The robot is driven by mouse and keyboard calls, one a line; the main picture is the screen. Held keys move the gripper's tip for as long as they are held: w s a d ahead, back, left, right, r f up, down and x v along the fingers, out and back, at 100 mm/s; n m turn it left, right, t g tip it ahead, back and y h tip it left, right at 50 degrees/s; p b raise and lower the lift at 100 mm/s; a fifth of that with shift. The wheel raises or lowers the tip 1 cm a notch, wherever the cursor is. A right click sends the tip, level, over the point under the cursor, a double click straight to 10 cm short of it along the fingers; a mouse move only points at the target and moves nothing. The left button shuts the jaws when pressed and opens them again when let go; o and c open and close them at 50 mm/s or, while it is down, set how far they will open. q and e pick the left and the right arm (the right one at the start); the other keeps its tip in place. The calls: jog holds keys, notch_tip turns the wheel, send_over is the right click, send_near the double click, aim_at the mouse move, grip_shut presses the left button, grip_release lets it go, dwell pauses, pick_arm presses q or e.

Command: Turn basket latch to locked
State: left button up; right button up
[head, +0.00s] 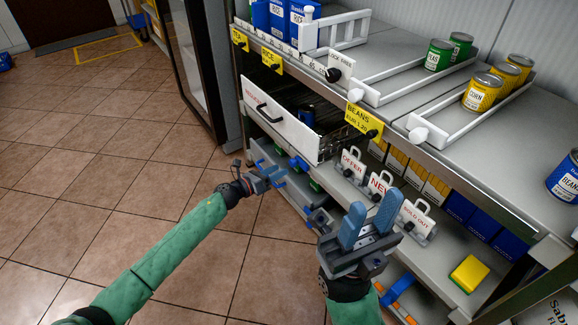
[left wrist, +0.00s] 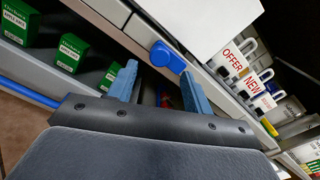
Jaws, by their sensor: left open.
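A blue rounded lever (left wrist: 168,57), which looks like the basket latch, sits on a grey rail in the left wrist view. It lies just beyond and between my left fingertips, with no clear contact. In the head view a blue part (head: 298,163) shows on the lower shelf front near my left gripper (head: 265,178). My left gripper is open and empty, with its blue fingers (left wrist: 158,88) apart in the wrist view. I cannot read the latch's position. My right gripper (head: 370,222) is open and empty, raised in front of the lower shelf.
A white-fronted drawer (head: 285,121) with a black handle is pulled out above my left gripper. Sign holders (head: 380,185) stand on the shelf behind my right gripper. Green boxes (left wrist: 72,52) sit at the left in the wrist view. The tiled floor (head: 120,160) is clear at left.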

aim_at(291, 164)
pick_arm(q)
jog(key=shift+b+x, duration=0.3)
jog(key=shift+x, duration=2.45)
jog(key=c, duration=1)
